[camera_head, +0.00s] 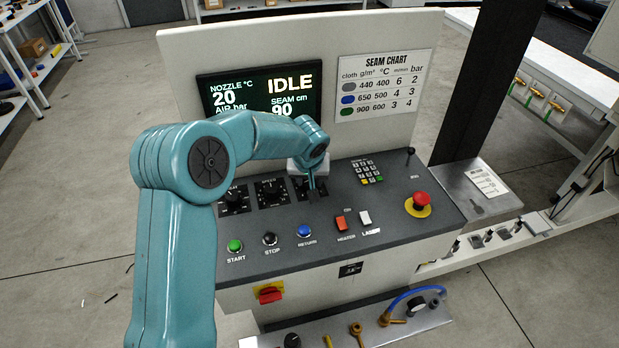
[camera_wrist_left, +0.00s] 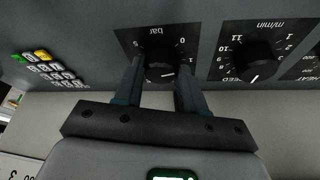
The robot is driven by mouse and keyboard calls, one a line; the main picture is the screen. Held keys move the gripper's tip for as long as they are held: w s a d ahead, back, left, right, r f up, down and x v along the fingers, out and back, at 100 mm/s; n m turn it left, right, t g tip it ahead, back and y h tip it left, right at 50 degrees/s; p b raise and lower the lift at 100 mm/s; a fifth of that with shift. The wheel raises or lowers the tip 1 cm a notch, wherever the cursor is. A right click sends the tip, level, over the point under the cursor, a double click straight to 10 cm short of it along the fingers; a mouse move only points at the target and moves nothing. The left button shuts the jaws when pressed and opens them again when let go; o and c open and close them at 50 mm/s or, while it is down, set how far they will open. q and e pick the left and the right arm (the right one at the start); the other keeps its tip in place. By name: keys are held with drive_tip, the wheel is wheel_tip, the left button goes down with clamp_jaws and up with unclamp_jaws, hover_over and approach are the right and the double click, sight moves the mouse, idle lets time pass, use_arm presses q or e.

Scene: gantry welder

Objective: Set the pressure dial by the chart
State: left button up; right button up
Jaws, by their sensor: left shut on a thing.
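The pressure dial (camera_wrist_left: 160,68), a black knob on a plate marked "bar", sits between the two fingers of my left gripper (camera_wrist_left: 160,88) in the left wrist view. The gripper is shut on it; its white pointer mark is partly visible, but I cannot read the exact setting. In the head view my left gripper (camera_head: 313,186) reaches down to the third dial of the row and mostly hides it. The seam chart (camera_head: 384,85) lists grey, blue and green cloth rows, with bar values 2, 3 and 4. The display (camera_head: 262,92) reads IDLE; its air value is hidden by my arm. My right gripper is not in view.
The speed dial (camera_wrist_left: 252,62) is beside the pressure dial. The keypad (camera_head: 366,171) and red emergency button (camera_head: 421,202) stand to its right. Start (camera_head: 235,246), stop and return buttons and two rocker switches line the panel's front. A lower tray (camera_head: 380,335) holds tools.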

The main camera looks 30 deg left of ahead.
use_arm(q)
drive_tip(key=shift+a+r+m+h, duration=0.1)
drive_tip(key=shift+m+h, duration=0.2)
drive_tip(key=shift+m, duration=0.7)
drive_tip(key=m+h+p, duration=0.1)
drive_tip(key=m, duration=0.2)
drive_tip(key=shift+a+t+p, duration=0.1)
drive_tip(key=shift+t+p, duration=0.25)
drive_tip(key=shift+t, duration=0.05)
drive_tip(key=m+h, duration=0.1)
drive_tip(key=m, duration=0.2)
drive_tip(key=m+h+b, duration=0.1)
drive_tip(key=m, duration=0.1)
drive_tip(key=m+h, duration=0.1)
drive_tip(key=m, duration=0.1)
drive_tip(key=shift+a+g+b, duration=0.15)
drive_tip(key=shift+g+b, duration=0.15)
drive_tip(key=shift+b, duration=0.05)
drive_tip(key=shift+w+a+m+g+h+b, duration=0.1)
drive_tip(key=shift+m+g+h+b, duration=0.35)
drive_tip(key=shift+m, duration=1.25)
drive_tip(key=o, duration=1.1)
drive_tip(key=shift+c, duration=0.2)
